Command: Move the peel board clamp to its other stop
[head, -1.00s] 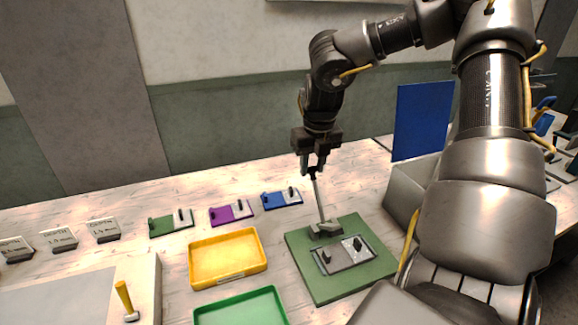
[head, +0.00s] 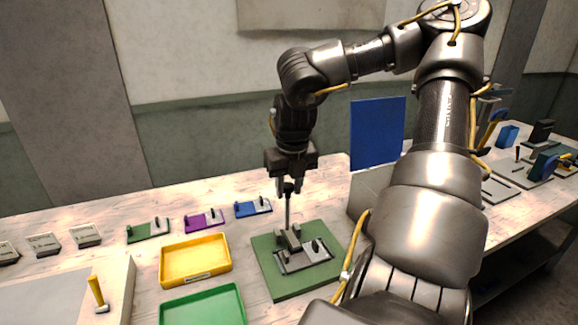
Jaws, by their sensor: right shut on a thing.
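The peel board (head: 276,284) is a green square on the table, with a grey metal plate (head: 307,258) on it. The clamp (head: 289,241) sits at the back edge of this plate, and its thin grey lever (head: 288,212) stands close to upright. My right gripper (head: 288,188) points down and is shut on the lever's dark top end. The clamp's base is partly hidden behind the small dark posts. My left gripper is not in view.
A yellow tray (head: 196,280) and a green tray (head: 203,314) lie left of the board. Green, purple (head: 205,220) and blue (head: 253,209) die sets stand behind. A yellow-handled tool (head: 97,291) is at the left.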

